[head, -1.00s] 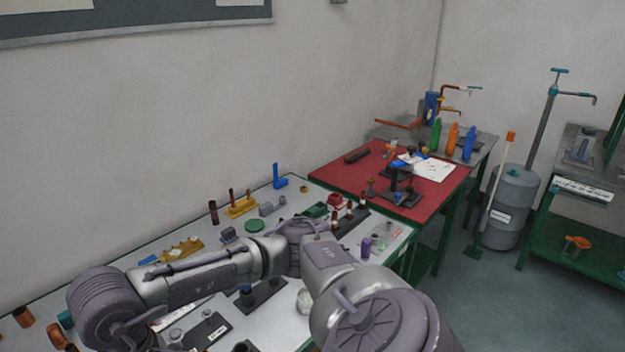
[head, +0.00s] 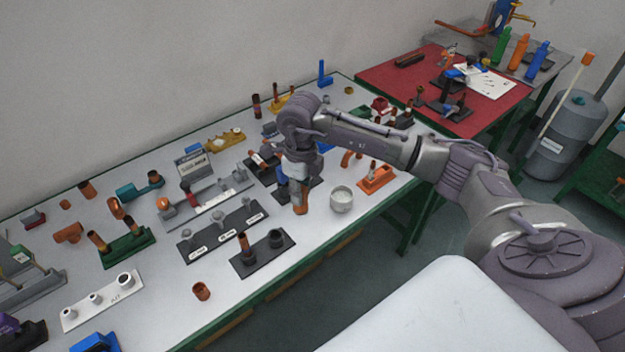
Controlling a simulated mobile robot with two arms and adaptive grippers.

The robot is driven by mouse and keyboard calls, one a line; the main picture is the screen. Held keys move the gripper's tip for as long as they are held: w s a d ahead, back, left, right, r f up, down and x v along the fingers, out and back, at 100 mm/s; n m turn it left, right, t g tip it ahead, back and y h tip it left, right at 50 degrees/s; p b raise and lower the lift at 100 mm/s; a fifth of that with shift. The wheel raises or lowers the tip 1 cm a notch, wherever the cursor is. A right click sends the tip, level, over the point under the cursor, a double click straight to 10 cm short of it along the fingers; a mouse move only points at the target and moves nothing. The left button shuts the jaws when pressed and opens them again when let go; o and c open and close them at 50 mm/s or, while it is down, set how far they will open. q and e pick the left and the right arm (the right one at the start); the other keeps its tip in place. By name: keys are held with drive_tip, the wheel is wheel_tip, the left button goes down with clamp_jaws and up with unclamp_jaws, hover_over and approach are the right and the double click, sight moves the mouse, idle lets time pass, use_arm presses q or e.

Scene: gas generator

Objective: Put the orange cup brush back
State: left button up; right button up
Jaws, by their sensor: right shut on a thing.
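My right gripper (head: 299,183) reaches in from the right over the white workbench and points down. It is shut on an orange piece, which looks like the orange cup brush (head: 301,207), showing just below the fingers. The piece is small and partly hidden by the gripper, and I cannot tell whether it touches the bench. A black holder (head: 252,264) with a brown-and-copper upright piece and a dark grey cup stands in front and to the left. My left gripper is not in view.
A labelled black rack (head: 223,231) lies to the left, and a loose copper cup (head: 201,291) stands near the front edge. Bare bench lies around that cup.

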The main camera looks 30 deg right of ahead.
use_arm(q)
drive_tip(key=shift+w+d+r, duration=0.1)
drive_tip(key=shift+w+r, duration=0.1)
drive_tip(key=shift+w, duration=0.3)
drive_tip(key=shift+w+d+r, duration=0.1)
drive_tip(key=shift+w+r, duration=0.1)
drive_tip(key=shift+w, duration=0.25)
use_arm(e)
drive_tip(key=d+m, duration=0.1)
drive_tip(key=m, duration=0.2)
drive_tip(key=w+d+f+m, duration=0.1)
drive_tip(key=d+m, duration=0.1)
drive_tip(key=m, duration=0.1)
drive_tip(key=w+d+f+m, duration=0.1)
drive_tip(key=m, duration=0.2)
drive_tip(key=shift+d+f, duration=0.25)
drive_tip(key=shift+d, duration=0.05)
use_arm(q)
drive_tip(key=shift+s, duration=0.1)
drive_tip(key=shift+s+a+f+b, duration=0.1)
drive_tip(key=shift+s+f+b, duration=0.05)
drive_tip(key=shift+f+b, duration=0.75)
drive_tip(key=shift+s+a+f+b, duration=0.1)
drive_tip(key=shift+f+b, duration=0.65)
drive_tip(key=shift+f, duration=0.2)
use_arm(e)
drive_tip(key=shift+f, duration=2.25)
